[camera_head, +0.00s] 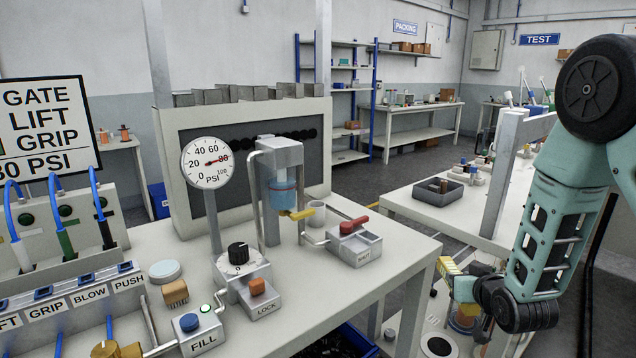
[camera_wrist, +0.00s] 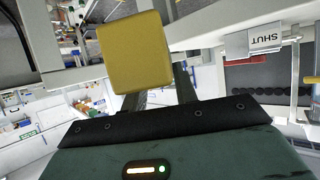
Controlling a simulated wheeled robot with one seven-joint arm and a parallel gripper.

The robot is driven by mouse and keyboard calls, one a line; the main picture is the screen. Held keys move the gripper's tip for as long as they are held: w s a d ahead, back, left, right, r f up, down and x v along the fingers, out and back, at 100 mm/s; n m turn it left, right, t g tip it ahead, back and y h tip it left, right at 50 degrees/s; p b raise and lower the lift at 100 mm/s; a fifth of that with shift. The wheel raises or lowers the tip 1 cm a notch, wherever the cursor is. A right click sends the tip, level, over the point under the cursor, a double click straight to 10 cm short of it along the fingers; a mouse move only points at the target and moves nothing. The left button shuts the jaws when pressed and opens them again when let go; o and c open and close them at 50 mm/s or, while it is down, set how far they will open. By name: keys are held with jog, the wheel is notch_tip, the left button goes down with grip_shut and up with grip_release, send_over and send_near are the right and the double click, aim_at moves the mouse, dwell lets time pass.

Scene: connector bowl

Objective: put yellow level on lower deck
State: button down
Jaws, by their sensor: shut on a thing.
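My gripper (camera_head: 462,288) hangs low at the right in the head view, beside the right end of the main bench. It is shut on the yellow level (camera_head: 447,268). In the wrist view the yellow level (camera_wrist: 134,52) shows as a blunt yellow block end between my dark fingers (camera_wrist: 160,95), and it hides part of what is beyond. A pale lower surface (camera_head: 408,347), perhaps the lower deck, shows below my gripper. I cannot tell the gap between the level and that surface.
The main bench (camera_head: 330,285) carries a pressure gauge (camera_head: 208,163), a valve block marked SHUT (camera_head: 354,243) and a FILL block (camera_head: 196,333). A round dark-centred piece (camera_head: 438,346) and an orange-and-clear item (camera_head: 465,316) are near my gripper. A grey tray (camera_head: 438,198) stands on the right bench.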

jog(key=s+f, duration=0.5)
jog(key=f, duration=0.5)
jog(key=v, duration=0.5)
jog(key=shift+s+f, duration=0.3)
jog(key=shift+s, duration=0.1)
